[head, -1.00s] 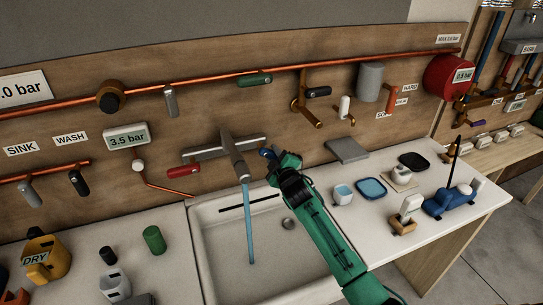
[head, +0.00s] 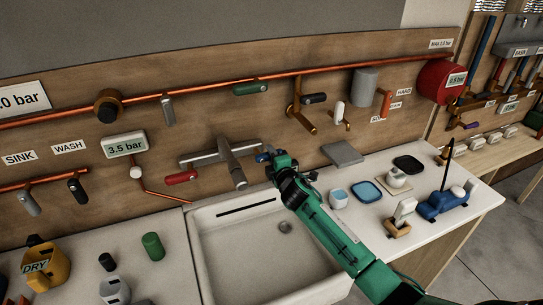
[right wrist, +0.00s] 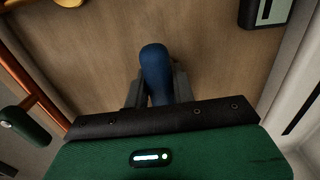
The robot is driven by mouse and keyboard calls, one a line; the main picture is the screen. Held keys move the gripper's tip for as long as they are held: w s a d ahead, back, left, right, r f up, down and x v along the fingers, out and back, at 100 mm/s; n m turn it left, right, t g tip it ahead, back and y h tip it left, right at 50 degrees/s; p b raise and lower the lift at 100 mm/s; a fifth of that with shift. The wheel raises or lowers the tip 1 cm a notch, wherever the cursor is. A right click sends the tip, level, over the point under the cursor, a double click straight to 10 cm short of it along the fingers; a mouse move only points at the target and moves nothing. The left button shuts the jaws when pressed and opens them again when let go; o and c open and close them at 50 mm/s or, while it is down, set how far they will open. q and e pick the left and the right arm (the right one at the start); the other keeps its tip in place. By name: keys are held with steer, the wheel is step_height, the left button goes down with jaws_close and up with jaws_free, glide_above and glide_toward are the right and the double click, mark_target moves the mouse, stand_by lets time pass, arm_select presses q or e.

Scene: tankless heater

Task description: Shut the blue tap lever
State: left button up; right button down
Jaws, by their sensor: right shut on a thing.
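The grey sink tap (head: 232,165) is mounted on the wooden back panel above the white sink (head: 210,262). Its blue tap lever (head: 264,157) is at the right end of the tap's crossbar. No water stream shows under the spout. My right gripper (head: 271,158) is at the blue lever, shut on it. In the right wrist view the blue lever (right wrist: 155,68) stands between the two fingers, its lower part hidden by the gripper. The red lever (head: 182,177) is at the tap's left end. My left gripper is not in view.
A copper pipe (head: 215,84) with several valves runs across the panel above the tap. A gauge box (head: 124,145) reads 3.5 bar. Cups, dishes and a blue tool (head: 443,205) stand on the right counter. A green cylinder (head: 153,245) stands on the left.

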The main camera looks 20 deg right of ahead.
stand_by(0.4)
steer(key=c, duration=1.2)
jaws_free()
steer(key=shift+o, duration=0.2)
steer(key=s+b, duration=0.3)
steer(key=s, duration=1.1)
steer(key=shift+d, duration=0.2)
